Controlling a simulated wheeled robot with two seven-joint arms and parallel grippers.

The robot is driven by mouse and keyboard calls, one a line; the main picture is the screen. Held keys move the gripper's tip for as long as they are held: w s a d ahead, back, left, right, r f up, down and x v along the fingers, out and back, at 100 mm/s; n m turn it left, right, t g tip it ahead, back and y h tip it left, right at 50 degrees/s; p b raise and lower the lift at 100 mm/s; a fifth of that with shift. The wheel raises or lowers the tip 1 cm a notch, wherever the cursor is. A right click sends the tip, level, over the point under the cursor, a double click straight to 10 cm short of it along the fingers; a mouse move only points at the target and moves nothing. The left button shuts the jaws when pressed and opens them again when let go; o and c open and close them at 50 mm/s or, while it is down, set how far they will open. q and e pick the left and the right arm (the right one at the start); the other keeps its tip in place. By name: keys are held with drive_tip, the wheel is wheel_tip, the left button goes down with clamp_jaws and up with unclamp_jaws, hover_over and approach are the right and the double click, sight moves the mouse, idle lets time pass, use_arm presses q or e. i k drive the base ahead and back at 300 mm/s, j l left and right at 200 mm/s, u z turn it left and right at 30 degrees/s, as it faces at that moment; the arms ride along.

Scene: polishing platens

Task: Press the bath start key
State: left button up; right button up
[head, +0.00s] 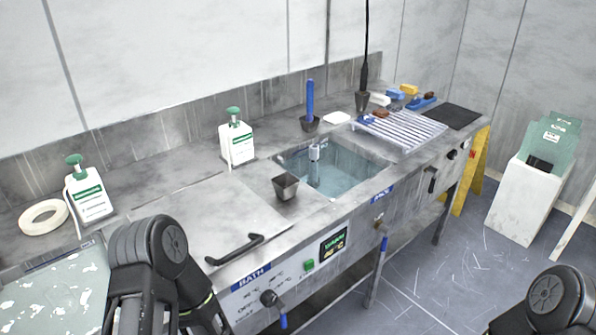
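A small green key (309,265) sits on the front panel of the steel bench, just left of and below a lit display (333,242). It shows unobstructed. A blue "BATH" label (251,277) is to its left on the same panel. My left arm comes in at the bottom left, in front of the bench and left of the panel. My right arm shows only at the bottom right corner, over the floor. No fingertips of either gripper can be made out, and nothing of mine touches the green key.
A black handle (234,249) lies on the bench lid above the panel. A water-filled sink (345,180) and a grey cup (286,187) are behind.

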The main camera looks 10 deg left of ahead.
sight(309, 264)
drive_tip(key=k+j, duration=0.2)
drive_tip(key=j, duration=0.15)
drive_tip(key=k+j+u, duration=0.15)
drive_tip(key=j, duration=0.25)
drive_tip(key=k+j, duration=0.25)
drive_tip(key=j+u, duration=0.05)
drive_tip(key=j, duration=0.05)
